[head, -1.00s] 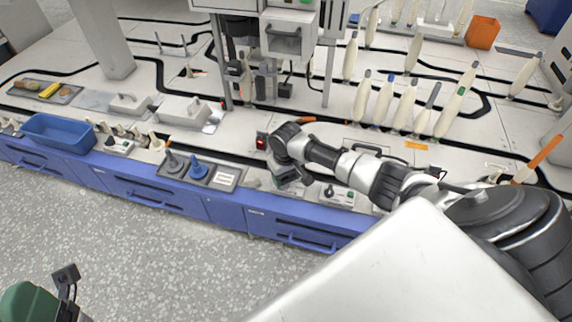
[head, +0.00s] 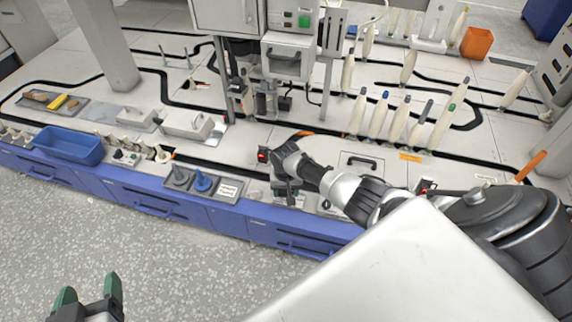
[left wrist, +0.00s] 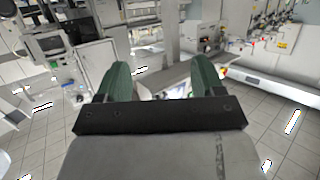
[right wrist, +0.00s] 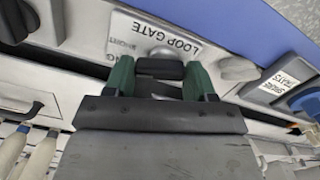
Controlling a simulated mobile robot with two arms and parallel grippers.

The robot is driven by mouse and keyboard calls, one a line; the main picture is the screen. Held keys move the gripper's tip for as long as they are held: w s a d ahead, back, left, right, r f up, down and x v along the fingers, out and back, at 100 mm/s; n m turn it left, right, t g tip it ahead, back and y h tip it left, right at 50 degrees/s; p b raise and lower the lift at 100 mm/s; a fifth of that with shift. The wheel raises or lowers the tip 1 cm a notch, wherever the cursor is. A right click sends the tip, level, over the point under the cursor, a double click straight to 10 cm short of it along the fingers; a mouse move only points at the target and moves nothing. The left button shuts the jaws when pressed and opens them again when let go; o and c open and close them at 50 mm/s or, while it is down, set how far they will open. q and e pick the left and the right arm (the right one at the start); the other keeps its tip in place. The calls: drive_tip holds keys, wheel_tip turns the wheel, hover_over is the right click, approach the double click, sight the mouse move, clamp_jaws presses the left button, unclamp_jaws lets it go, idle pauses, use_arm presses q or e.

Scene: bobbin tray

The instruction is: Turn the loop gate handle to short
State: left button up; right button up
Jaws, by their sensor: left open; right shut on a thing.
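The loop gate handle (right wrist: 160,69) shows in the right wrist view as a dark block between two green fingertips. It stands in front of a white plate (right wrist: 150,32) lettered "LOOP GATE", with a smaller word that looks like "SHORT". My right gripper (right wrist: 160,78) is shut on the handle. In the head view my right gripper (head: 287,193) is down at the front edge of the bench, and the arm hides most of the handle there. My left gripper (head: 89,290) is open and empty above the floor, away from the bench; its spread fingers show in the left wrist view (left wrist: 157,80).
A blue bin (head: 68,146) and a blue cone on a dark tray (head: 203,183) stand left of my right gripper on the bench. A small box with a red face (head: 263,155) is just behind it. Several bobbins (head: 380,112) stand farther back.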

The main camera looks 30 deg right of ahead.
drive_tip(key=m+p, duration=0.2)
drive_tip(key=m, duration=0.1)
drive_tip(key=shift+r, duration=0.1)
use_arm(q)
drive_tip(key=s+a+f+g+y, duration=0.2)
drive_tip(key=s+a+f+g, duration=0.1)
drive_tip(key=s+f+g, duration=0.3)
drive_tip(key=shift+s+g, duration=0.5)
use_arm(e)
drive_tip(key=shift+m, duration=0.4)
drive_tip(key=o, duration=0.9)
